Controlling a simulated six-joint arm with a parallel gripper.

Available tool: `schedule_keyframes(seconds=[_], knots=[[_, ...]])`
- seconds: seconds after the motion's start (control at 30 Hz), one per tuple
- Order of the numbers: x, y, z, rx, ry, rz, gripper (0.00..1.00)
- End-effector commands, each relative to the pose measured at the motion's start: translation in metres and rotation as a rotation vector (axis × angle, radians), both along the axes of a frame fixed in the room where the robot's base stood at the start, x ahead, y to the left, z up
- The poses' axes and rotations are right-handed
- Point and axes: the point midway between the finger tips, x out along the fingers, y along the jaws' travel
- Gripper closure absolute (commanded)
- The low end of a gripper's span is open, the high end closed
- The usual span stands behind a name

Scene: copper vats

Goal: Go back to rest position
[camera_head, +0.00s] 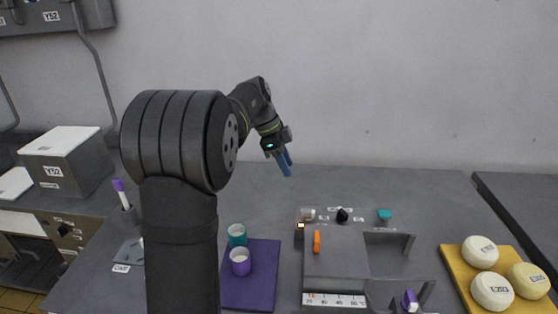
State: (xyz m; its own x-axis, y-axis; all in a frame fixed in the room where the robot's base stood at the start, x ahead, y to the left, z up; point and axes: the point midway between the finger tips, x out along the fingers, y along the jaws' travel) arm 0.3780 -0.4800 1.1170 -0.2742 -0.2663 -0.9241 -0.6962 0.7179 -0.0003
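My gripper (285,163) has blue fingers and hangs in the air above the back of the grey table. Its fingers point down and slightly right, and nothing shows between or below them. From this angle the fingers overlap, so I cannot tell how far apart they are. It is well clear of the things on the table.
A purple mat (262,284) holds a teal cup (237,235) and a purple cup (240,262). A grey station (335,250) with an orange item (317,241) stands to their right. A yellow board (456,265) bears round pale pieces at far right. A grey box (66,160) stands left.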

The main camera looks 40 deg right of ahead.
Motion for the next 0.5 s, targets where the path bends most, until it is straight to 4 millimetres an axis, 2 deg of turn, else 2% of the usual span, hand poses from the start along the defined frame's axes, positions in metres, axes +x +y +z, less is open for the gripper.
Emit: schedule_keyframes(seconds=[0.33, 0.5], knots=[[-0.001, -0.001, -0.002, 0.001, 0.001, 0.0, 0.64], [-0.006, -0.005, -0.018, 0.001, 0.003, -0.001, 0.64]])
